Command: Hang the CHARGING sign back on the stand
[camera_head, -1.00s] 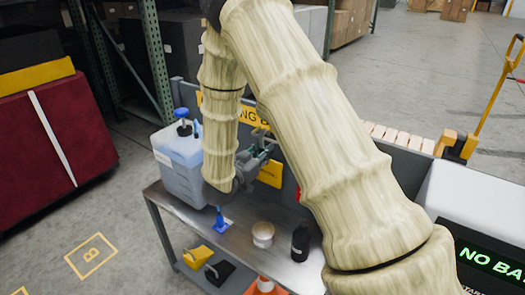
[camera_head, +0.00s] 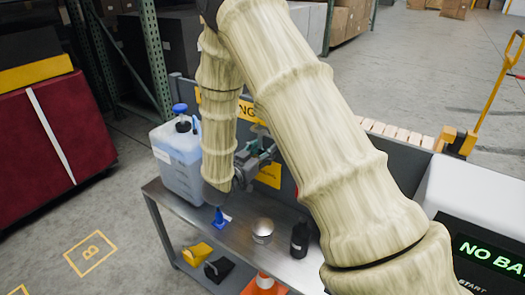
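A small yellow sign (camera_head: 268,176) with dark lettering, too small and covered to read fully, shows in the head view at the back panel of the metal bench. My gripper (camera_head: 262,154) is beside its upper left and overlaps it in the picture. I cannot tell whether the gripper touches or holds the sign. My forearm and wrist hide much of the gripper, and its fingers are too small to judge. A larger yellow sign (camera_head: 248,112) with black letters ending in "NG" sits higher on the panel, partly behind my arm. No separate stand can be made out.
The bench (camera_head: 190,208) holds a blue jug (camera_head: 178,165), a blue funnel-like item (camera_head: 219,218), a tin (camera_head: 262,231) and a black bottle (camera_head: 299,240). Yellow and black scoops and an orange cone are lower down. A white unit (camera_head: 475,205) with a display stands at right.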

